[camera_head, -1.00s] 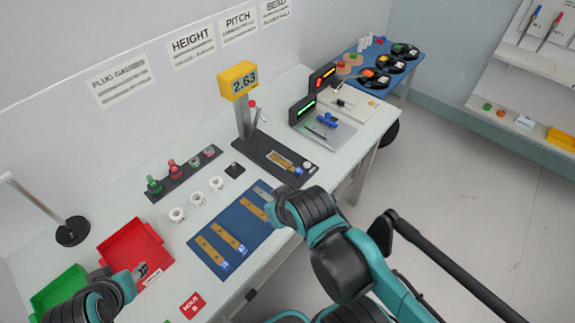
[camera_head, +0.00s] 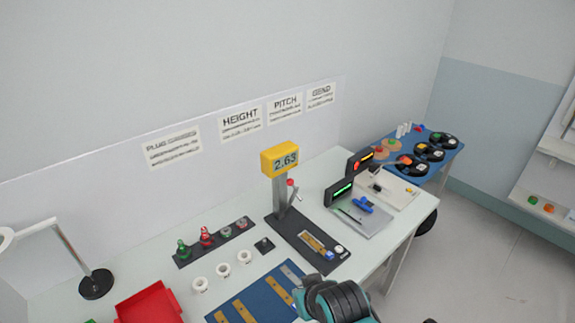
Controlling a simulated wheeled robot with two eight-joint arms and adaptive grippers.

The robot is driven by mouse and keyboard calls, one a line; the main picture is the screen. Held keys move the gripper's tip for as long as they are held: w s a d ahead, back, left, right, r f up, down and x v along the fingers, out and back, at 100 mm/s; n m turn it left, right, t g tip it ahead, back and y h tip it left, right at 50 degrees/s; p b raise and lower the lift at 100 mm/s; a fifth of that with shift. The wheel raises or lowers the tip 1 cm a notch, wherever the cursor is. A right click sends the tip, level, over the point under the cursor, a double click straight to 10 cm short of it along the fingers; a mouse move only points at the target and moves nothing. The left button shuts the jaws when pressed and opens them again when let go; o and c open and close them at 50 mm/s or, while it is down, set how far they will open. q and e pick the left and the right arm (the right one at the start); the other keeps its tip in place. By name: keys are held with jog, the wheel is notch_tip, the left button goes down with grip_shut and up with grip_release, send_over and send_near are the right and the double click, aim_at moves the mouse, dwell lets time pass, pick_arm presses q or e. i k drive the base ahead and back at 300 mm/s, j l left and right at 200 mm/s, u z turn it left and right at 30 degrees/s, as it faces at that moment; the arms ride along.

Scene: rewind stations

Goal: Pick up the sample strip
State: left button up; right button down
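Several tan strips lie on a blue mat (camera_head: 258,298) at the bottom of the view, among them one strip (camera_head: 278,290) near my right wrist and another strip (camera_head: 243,311) to its left. I cannot tell which one is the sample strip. Another tan strip (camera_head: 313,242) lies on the dark base of the gauge with the yellow 2.63 display (camera_head: 280,159). My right gripper (camera_head: 292,274) is over or beside the mat's right side; its fingers are mostly hidden behind the wrist, and whether they hold anything cannot be told. My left gripper is out of view.
White rings (camera_head: 222,269) and a dark rack (camera_head: 214,242) with green and red plugs stand behind the mat. A red tray (camera_head: 150,303) is at lower left, beside a lamp (camera_head: 95,284). A blue table (camera_head: 434,160) with reels stands at the far right.

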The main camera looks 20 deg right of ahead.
aim_at(328, 255)
jog(key=l+u, duration=0.3)
jog(key=l, duration=0.7)
jog(key=l+u, duration=0.3)
jog(key=l, duration=0.65)
